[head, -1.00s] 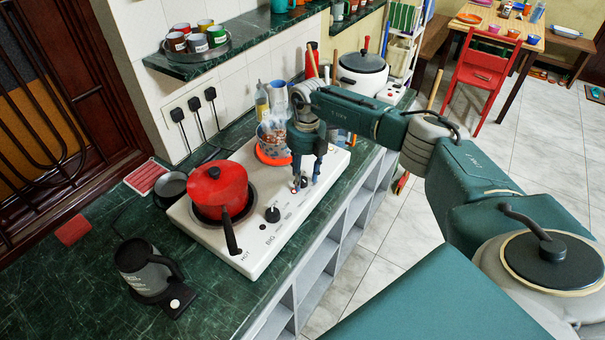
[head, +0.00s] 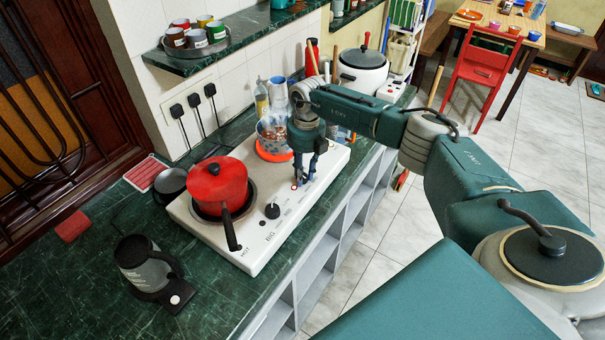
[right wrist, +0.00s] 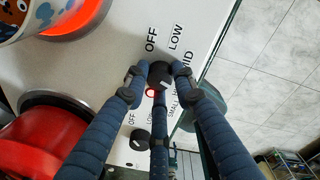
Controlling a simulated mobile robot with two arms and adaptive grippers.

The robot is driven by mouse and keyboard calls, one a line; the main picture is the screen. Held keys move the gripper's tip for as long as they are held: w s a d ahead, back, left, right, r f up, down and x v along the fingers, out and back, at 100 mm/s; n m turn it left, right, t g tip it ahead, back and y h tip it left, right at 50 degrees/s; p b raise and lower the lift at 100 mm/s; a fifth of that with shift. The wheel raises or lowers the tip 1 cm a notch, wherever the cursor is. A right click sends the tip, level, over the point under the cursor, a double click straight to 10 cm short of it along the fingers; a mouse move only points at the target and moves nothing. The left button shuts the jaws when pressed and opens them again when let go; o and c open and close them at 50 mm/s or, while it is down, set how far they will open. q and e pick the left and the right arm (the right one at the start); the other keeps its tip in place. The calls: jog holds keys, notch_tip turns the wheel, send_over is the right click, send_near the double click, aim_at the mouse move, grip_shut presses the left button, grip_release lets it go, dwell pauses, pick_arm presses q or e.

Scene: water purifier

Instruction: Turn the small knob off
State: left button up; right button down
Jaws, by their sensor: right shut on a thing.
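The small knob (right wrist: 158,73) is a dark round knob on the white stove top (head: 262,240). In the right wrist view it sits between my right gripper's fingers (right wrist: 160,84), beside the printed words OFF, LOW and MID. The fingers are shut on it from several sides and partly cover it. In the head view my right gripper (head: 304,178) points down at the stove's front edge, and its fingers hide the small knob. A red ring-shaped light (right wrist: 150,93) shows beside the knob. My left gripper is not in view.
The big knob (head: 272,211) stands nearer, beside a red pot (head: 218,184) on the large burner. A patterned pot (head: 272,134) sits on the glowing small burner (head: 266,154) behind my gripper.

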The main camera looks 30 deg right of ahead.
jog(key=shift+f+n+b, duration=0.25)
jog(key=shift+n+b, duration=0.65)
jog(key=shift+n, duration=0.1)
jog(key=n+b, duration=0.3)
jog(key=n, duration=0.1)
jog(key=n+b, duration=0.2)
jog(key=n, duration=0.2)
jog(key=shift+d+g+b, duration=0.1)
jog(key=shift+g+b, duration=0.2)
jog(key=shift+b, duration=0.05)
jog(key=n+b, duration=0.1)
jog(key=n, duration=0.2)
jog(key=shift+r+n+b, duration=0.1)
jog(key=shift+n+b, duration=0.2)
jog(key=shift+n, duration=0.1)
jog(key=n+b, duration=0.1)
jog(key=n, duration=0.2)
jog(key=shift+n, duration=0.3)
jog(key=n+b, duration=0.1)
jog(key=n, duration=0.2)
jog(key=shift+w+r+n+h, duration=0.1)
jog(key=shift+n+h, duration=0.2)
jog(key=n, duration=0.4)
jog(key=shift+r+b, duration=0.1)
jog(key=shift+b, duration=0.2)
jog(key=shift+w+r+n, duration=0.1)
jog(key=shift+w+n, duration=0.05)
jog(key=shift+n, duration=1.95)
